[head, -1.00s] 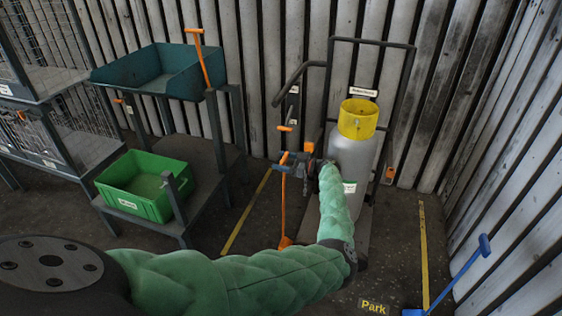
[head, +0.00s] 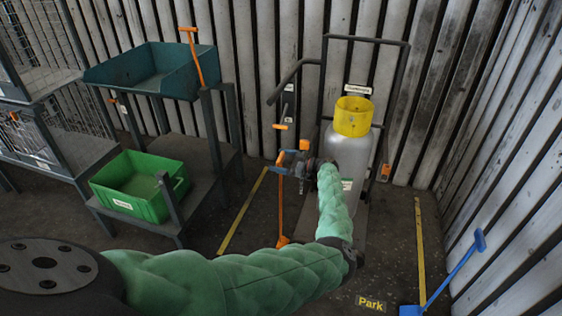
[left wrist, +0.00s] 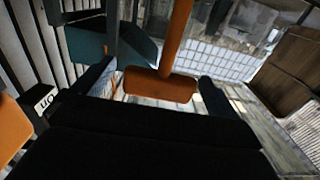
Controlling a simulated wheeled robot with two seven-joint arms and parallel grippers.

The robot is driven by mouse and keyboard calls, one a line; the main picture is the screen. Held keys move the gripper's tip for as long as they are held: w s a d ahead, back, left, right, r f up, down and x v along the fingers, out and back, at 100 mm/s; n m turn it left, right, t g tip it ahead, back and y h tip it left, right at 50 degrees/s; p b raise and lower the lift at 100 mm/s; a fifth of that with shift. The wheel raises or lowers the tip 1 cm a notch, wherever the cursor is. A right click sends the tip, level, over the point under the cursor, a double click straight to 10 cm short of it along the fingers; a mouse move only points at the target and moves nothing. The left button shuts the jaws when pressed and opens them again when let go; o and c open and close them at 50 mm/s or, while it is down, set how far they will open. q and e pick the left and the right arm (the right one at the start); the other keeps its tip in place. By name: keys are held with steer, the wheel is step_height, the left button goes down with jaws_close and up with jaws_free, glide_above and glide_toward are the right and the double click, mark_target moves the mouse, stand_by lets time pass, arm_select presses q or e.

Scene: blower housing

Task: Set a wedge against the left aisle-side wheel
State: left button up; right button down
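An orange wedge (head: 283,241) with a long upright rod and T-shaped handle stands on the floor, left of the trolley (head: 325,95). My left gripper (head: 287,163) is at the handle's upper end. In the left wrist view, the orange crossbar (left wrist: 160,86) lies between the two spread fingers, with a gap showing beside the left one; I see no clear grip. The trolley carries a grey cylinder (head: 352,160) with a yellow collar. My left forearm covers part of its base, and I cannot make out its wheels. My right gripper is out of view.
A blue long-handled tool (head: 460,268) stands at lower right. Another orange T-handle (head: 195,55) rises from the teal tray (head: 125,75) over a green bin (head: 140,205). Yellow floor lines (head: 243,212) flank the trolley bay; ribbed walls close the back and right.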

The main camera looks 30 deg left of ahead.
arm_select(q)
steer(key=shift+f, duration=0.1)
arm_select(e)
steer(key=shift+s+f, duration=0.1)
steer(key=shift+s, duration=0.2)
